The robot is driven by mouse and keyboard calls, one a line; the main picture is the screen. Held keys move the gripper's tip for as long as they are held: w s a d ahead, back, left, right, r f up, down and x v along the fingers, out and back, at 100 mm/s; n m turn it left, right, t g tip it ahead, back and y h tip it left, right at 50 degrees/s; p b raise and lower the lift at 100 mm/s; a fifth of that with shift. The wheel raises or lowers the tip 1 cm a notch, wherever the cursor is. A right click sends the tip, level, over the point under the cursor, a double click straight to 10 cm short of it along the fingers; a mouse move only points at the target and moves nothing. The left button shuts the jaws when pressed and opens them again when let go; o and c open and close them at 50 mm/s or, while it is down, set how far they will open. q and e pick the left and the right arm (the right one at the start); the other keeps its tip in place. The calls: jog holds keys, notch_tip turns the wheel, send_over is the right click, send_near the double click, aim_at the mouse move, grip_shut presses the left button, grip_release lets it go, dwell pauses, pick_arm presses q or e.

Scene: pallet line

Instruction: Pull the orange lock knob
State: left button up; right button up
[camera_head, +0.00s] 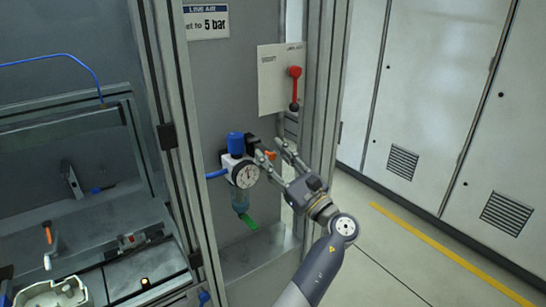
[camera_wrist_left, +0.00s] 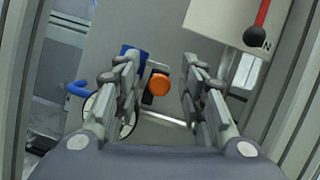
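The orange lock knob (camera_head: 271,155) is on the black valve part right of the air regulator in the head view. In the left wrist view the orange knob (camera_wrist_left: 159,84) shows as a round face between the two fingers. My left gripper (camera_head: 270,149) is open, with its fingers on either side of the knob's line; it also shows open in the left wrist view (camera_wrist_left: 159,62). No finger visibly grips the knob. I cannot tell how far the fingertips are from it. My right gripper is not in view.
The regulator has a blue cap (camera_head: 236,142), a round gauge (camera_head: 245,175) and a bowl with a green end (camera_head: 249,222). A red-handled lever (camera_head: 295,72) hangs on a pale plate above. A metal frame post (camera_head: 326,90) stands close on the right.

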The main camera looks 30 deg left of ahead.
pick_arm(q)
notch_tip(320, 180, up, 10)
dwell(0.5)
dwell(0.5)
